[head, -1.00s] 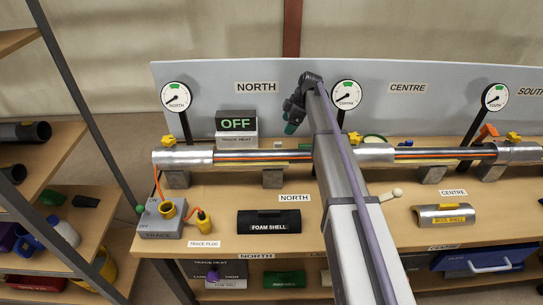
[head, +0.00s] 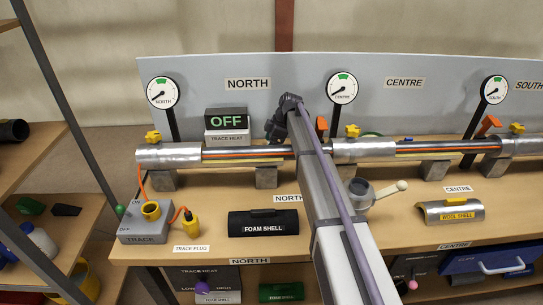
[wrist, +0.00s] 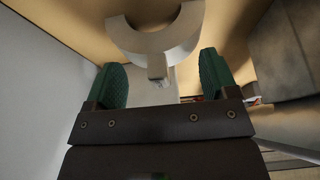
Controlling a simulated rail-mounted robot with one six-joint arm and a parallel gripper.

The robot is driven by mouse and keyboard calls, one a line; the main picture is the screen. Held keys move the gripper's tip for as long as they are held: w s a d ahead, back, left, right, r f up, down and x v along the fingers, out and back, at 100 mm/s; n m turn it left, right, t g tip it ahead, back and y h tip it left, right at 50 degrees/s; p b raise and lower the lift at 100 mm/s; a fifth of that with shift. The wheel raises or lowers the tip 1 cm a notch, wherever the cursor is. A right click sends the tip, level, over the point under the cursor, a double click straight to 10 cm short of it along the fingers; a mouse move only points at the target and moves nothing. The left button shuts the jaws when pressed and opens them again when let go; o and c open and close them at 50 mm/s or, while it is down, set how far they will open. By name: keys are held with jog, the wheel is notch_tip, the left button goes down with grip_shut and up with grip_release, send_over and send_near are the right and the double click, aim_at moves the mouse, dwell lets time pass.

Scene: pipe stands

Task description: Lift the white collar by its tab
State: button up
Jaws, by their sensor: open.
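The white collar (wrist: 153,38) shows in the wrist view as a pale C-shaped half ring. Its short tab (wrist: 157,68) points towards my gripper (wrist: 166,80). The green fingers are open, one on each side of the tab, with gaps visible between tab and fingers. Whether the tab is deep enough between the fingertips is hard to tell. In the head view my gripper (head: 276,131) is a dark shape behind the pipe (head: 240,153), near the back panel. I cannot make out the collar in the head view.
The pipe on its stands runs along the bench in front of my gripper. The grey back panel (head: 205,85) and the OFF trace heat box (head: 226,122) are close by. A foam shell (head: 263,223) and a grey fitting with a cream handle (head: 362,193) lie on the bench.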

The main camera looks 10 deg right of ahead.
jog(key=c, duration=1)
notch_tip(320, 180, up, 10)
jog(key=p, duration=1)
jog(key=shift+r, duration=0.25)
grip_shut()
jog(key=shift+f, duration=0.2)
